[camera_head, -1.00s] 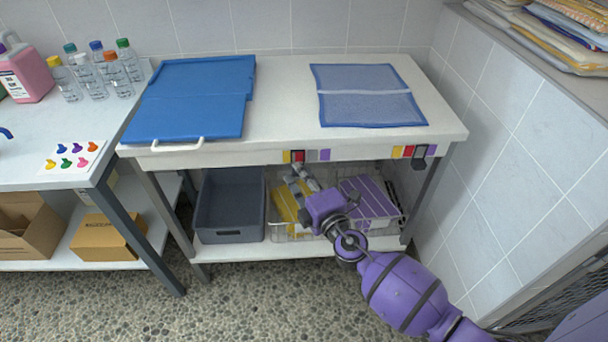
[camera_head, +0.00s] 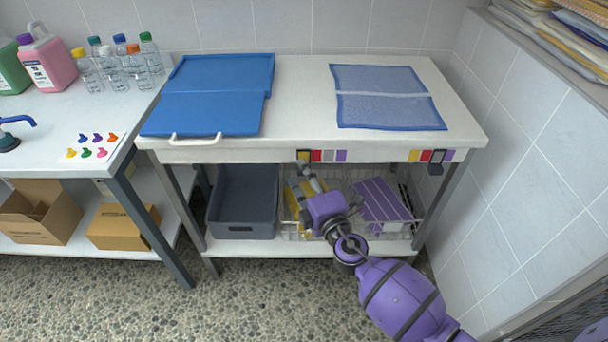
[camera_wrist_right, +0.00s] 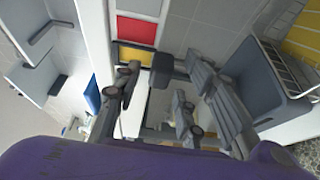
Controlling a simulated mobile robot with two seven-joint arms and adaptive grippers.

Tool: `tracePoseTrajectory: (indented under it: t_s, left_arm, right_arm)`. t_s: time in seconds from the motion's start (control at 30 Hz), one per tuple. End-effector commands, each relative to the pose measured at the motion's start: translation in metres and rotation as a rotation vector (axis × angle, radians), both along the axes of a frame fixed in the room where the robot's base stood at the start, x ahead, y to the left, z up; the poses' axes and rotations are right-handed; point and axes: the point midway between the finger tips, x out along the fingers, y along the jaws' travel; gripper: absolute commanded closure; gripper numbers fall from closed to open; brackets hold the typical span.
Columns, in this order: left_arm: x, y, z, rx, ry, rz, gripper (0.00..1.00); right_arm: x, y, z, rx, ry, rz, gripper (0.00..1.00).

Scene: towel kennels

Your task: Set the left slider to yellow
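The left slider (camera_head: 304,156) is a dark frame on the colour strip at the table's front edge. It sits over the yellow patch at the strip's left end; red (camera_head: 316,156), grey and purple patches lie to its right. My right gripper (camera_head: 306,171) is just below the slider, reaching up from underneath. In the right wrist view, the slider's dark knob (camera_wrist_right: 161,71) shows between the spread fingers of my right gripper (camera_wrist_right: 163,84), with gaps visible beside it. Yellow (camera_wrist_right: 136,55) and red (camera_wrist_right: 137,31) patches show nearby. My left gripper is not in view.
The right slider (camera_head: 436,168) hangs at the grey patch of its own strip. A blue folded panel (camera_head: 210,95) and a blue mesh (camera_head: 388,97) lie on the table (camera_head: 300,120). Below are a grey bin (camera_head: 243,229) and a wire basket (camera_head: 400,236). A tiled wall stands close on the right.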

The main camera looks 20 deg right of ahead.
Motion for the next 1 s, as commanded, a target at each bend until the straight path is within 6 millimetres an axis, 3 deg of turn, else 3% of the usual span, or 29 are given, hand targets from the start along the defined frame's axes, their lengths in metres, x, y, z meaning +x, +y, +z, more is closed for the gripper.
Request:
tracePoseTrajectory:
  t_s: [0.5, 0.7, 1.0]
  left_arm:
    - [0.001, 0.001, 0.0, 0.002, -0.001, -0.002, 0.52]
    - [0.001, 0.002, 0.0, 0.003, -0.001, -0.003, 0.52]
    - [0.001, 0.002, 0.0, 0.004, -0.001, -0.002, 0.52]
  right_arm:
    - [-0.096, -0.011, -0.001, 0.0, 0.002, 0.0, 0.62]
    - [-0.114, -0.012, 0.0, 0.0, 0.0, 0.001, 0.62]
    - [-0.116, -0.012, 0.0, 0.0, 0.0, 0.001, 0.62]
